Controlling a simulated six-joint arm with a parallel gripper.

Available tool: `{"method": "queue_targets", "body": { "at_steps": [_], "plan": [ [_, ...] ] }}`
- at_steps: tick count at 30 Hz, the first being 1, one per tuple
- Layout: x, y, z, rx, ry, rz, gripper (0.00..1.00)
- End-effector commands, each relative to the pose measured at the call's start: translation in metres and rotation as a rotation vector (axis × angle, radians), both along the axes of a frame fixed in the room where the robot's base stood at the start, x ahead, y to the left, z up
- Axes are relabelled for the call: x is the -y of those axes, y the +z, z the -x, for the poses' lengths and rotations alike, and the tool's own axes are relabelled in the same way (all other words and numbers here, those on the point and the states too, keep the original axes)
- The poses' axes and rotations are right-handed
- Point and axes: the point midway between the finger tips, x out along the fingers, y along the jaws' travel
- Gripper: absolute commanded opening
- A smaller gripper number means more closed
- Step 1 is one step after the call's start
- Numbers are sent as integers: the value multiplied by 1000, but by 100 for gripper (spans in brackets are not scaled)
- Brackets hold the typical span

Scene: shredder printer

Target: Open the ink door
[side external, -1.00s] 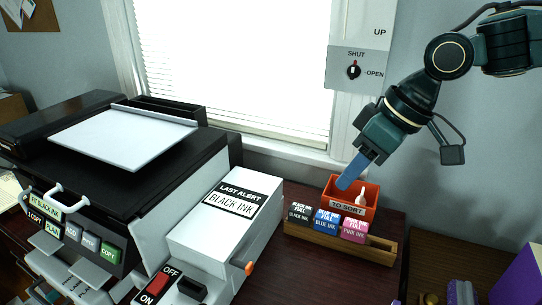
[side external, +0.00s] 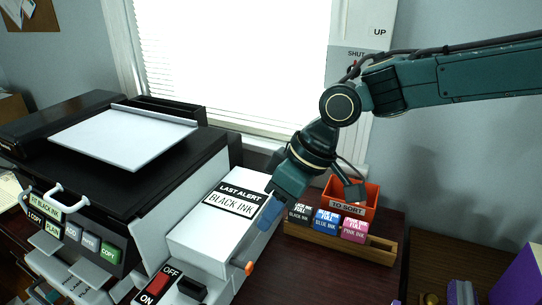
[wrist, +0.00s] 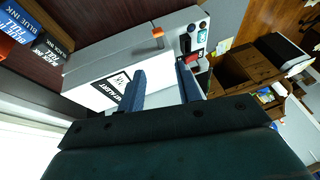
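The white ink unit (side external: 190,243) stands at the right of the printer, with a "LAST ALERT BLACK INK" label (side external: 233,200) on top. An orange tab (side external: 249,268) sticks out at its lower right front; it also shows in the wrist view (wrist: 158,32). I cannot make out the ink door's edges, and no opening shows. My gripper (side external: 266,222) hangs over the unit's right edge, above and behind the tab. In the wrist view my gripper (wrist: 161,72) has its two blue fingers apart, with nothing between them. The fingers do not touch the tab.
A wooden rack (side external: 340,246) of black, blue and pink ink boxes stands right of the unit. An orange "TO SORT" bin (side external: 366,212) is behind it. A red OFF/ON switch (side external: 157,285) is at the front. Dark tabletop (side external: 300,285) is bare in front of the rack.

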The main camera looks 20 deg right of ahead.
Motion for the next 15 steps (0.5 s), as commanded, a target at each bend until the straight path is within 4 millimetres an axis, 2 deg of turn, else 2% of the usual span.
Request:
{"method": "queue_targets", "body": {
  "at_steps": [8,15],
  "plan": [
    [-12,-28,-3,-2,0,2,34],
    [-26,-61,-9,-3,0,3,34]
  ]
}}
